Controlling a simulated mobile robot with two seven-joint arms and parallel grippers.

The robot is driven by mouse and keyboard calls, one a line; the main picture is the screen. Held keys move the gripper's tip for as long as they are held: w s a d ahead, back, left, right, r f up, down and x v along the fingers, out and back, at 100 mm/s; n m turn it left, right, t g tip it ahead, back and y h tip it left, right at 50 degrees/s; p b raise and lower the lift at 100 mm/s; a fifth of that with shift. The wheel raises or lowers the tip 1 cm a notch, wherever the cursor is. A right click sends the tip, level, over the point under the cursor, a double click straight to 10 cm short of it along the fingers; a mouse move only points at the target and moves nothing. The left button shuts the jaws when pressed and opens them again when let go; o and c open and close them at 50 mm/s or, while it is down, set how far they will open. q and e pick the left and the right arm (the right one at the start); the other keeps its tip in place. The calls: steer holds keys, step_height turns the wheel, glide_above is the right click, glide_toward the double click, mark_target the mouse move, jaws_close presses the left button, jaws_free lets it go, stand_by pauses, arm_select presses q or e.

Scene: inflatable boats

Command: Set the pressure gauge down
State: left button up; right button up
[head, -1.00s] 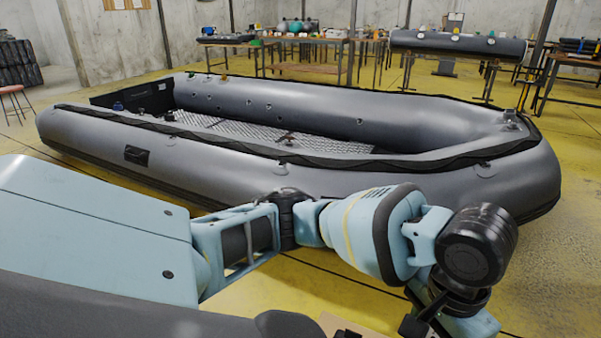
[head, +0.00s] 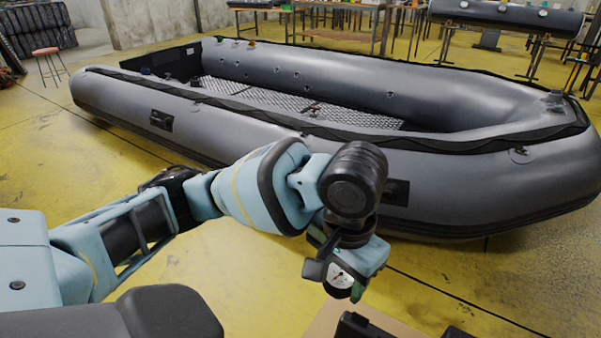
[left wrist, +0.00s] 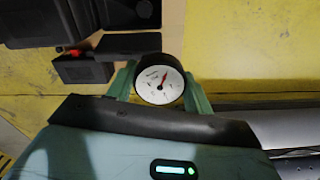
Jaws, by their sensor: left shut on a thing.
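The pressure gauge is a small round dial with a white face, a red needle and a black rim. In the left wrist view the gauge (left wrist: 159,79) sits between the two green fingers of my left gripper (left wrist: 158,90), which is shut on it. In the head view the gauge (head: 341,277) shows at the end of my left gripper (head: 338,284), in front of the grey boat and near a light brown surface (head: 322,322) at the bottom edge. I cannot tell the height of the gauge above that surface. My right gripper is not in view.
A large grey inflatable boat (head: 240,128) lies on the yellow floor (head: 60,160) behind my left arm. Black box-like items (left wrist: 80,68) stand close to the gauge in the left wrist view. Tables with goods stand at the back.

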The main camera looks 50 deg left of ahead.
arm_select(q)
steer(key=shift+a, duration=0.1)
steer(key=shift+s+f, duration=0.1)
steer(key=shift+f, duration=0.1)
steer(key=s+d+f+m, duration=0.1)
steer(key=s+f, duration=0.1)
steer(key=f, duration=0.6)
steer(key=s+f, duration=0.3)
steer(key=f, duration=0.6)
steer(key=s+f+m, duration=0.4)
steer(key=s+f, duration=0.9)
steer(key=f, duration=0.1)
steer(key=shift+s+f+b, duration=0.2)
steer(key=shift+s+b, duration=0.1)
